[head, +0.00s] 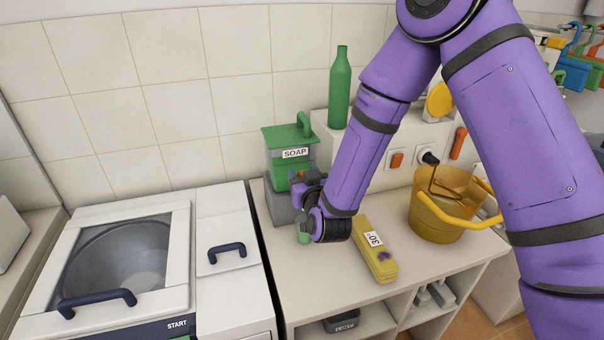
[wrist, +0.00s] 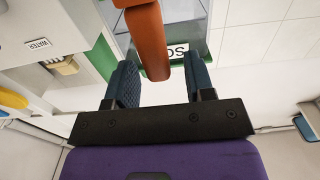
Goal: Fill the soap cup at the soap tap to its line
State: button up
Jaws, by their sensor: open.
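The gripper is open, and I cannot tell whether a finger touches the lever. In the head view my gripper (head: 308,190) is at the dispenser's front and partly hides the tap. A small green piece (head: 303,234) shows just below my wrist; it may be the soap cup, mostly hidden. No fill line or soap level is visible.
An amber bucket (head: 436,228) stands further right. A green bottle (head: 340,85) stands on the ledge behind. A white washer (head: 160,270) is at left.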

jog(key=shift+w+a, duration=0.1)
jog(key=shift+w, duration=0.4)
grip_shut()
